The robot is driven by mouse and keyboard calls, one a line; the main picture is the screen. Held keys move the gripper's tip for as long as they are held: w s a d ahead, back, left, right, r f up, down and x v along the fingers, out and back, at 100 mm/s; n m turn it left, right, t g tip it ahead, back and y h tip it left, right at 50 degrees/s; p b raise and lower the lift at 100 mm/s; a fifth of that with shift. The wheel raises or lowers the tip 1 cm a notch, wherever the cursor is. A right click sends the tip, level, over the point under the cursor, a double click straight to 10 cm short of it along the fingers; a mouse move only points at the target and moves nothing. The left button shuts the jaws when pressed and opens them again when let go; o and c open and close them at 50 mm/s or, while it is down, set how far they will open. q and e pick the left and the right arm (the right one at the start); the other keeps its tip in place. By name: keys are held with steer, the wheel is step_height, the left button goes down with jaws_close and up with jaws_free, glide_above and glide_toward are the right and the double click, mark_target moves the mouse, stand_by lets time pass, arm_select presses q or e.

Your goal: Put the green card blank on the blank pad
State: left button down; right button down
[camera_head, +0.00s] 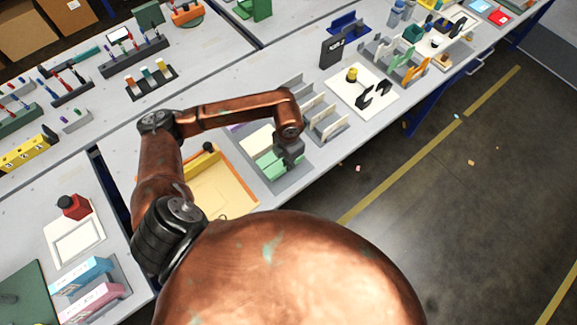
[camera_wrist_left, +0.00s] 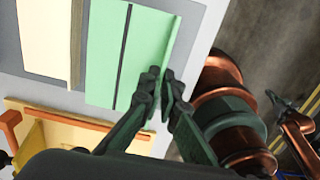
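Green card blanks (camera_head: 268,167) are in a grey holder (camera_head: 297,177) beside a cream card (camera_head: 257,139). In the left wrist view a green card blank (camera_wrist_left: 148,50) shows as a broad face with a dark dividing line and a thin raised right edge. My left gripper (camera_head: 291,158) is over the holder's right side. In the left wrist view its fingertips (camera_wrist_left: 162,82) are nearly together, one on each side of the green card's thin edge. I cannot tell for certain which surface is the blank pad.
A yellow tray with an orange rim (camera_head: 222,185) lies left of the holder. Grey slotted racks (camera_head: 322,112) stand just beyond it. A white board (camera_head: 362,92) with black brackets and a yellow-topped piece is further right. The bench's front edge is close by.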

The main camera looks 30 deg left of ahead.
arm_select(q)
steer(key=shift+w+f, duration=0.2)
steer(key=shift+f, duration=0.15)
steer(key=shift+w+a+f, duration=0.1)
steer(key=shift+w+f, duration=0.05)
steer(key=shift+f, duration=1.5)
steer(key=shift+f, duration=0.15)
steer(key=c, duration=2.2)
jaws_free()
steer(key=shift+o, duration=0.2)
step_height(320, 180, up, 12)
steer(key=shift+r, duration=0.2)
